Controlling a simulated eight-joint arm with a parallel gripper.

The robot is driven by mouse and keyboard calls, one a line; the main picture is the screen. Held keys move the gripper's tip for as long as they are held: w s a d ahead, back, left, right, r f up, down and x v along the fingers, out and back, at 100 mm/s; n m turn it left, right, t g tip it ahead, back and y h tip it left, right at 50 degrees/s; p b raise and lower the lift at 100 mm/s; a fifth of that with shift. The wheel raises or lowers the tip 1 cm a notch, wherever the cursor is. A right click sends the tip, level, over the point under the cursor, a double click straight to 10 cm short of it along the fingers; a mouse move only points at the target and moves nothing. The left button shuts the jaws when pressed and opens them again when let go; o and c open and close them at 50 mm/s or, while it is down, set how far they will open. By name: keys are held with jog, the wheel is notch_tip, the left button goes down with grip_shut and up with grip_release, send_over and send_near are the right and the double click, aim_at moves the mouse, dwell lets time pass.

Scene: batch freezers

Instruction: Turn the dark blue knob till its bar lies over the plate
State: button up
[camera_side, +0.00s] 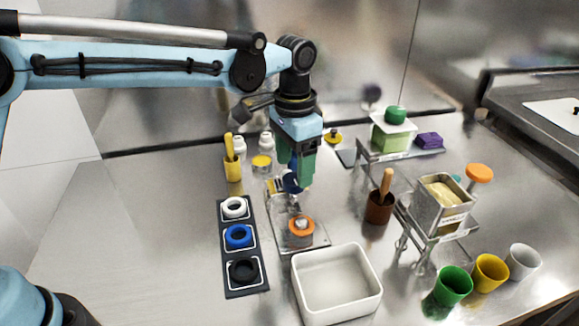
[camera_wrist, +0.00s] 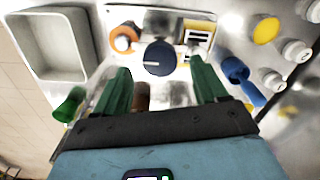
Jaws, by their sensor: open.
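The dark blue knob (camera_wrist: 160,58) is round, with a pale bar mark that lies roughly crosswise in the wrist view. It sits on a light panel (camera_wrist: 180,20). A yellow plate (camera_wrist: 197,36) with white and black patches is to its right, and the bar does not lie over it. My gripper (camera_wrist: 162,84) is open, its green fingers on either side of the knob and apart from it. In the side view my gripper (camera_side: 295,178) points down over the panel (camera_side: 315,240), and the knob (camera_side: 291,185) is partly hidden by the fingers.
An orange knob (camera_side: 301,228) is on the same panel. A white bin (camera_side: 337,285) stands in front. A dark tray with rings (camera_side: 240,270) lies left. A brown pot (camera_side: 379,207) with a wooden handle and a metal stand (camera_side: 440,232) are right. White bottles (camera_side: 266,142) stand behind.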

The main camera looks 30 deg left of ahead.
notch_tip(320, 180, up, 9)
dwell(0.4)
jog(key=s+a+n+t, duration=0.35)
jog(key=s+a, duration=0.35)
jog(key=a, duration=0.4)
jog(key=s+a+f+n+t, duration=0.2)
jog(key=s+a+f+t, duration=0.1)
jog(key=s+a+f, duration=0.4)
jog(key=shift+s+f+t, duration=0.25)
jog(key=shift+s+t, duration=0.1)
jog(key=shift+s, duration=0.65)
jog(key=shift+n, duration=0.25)
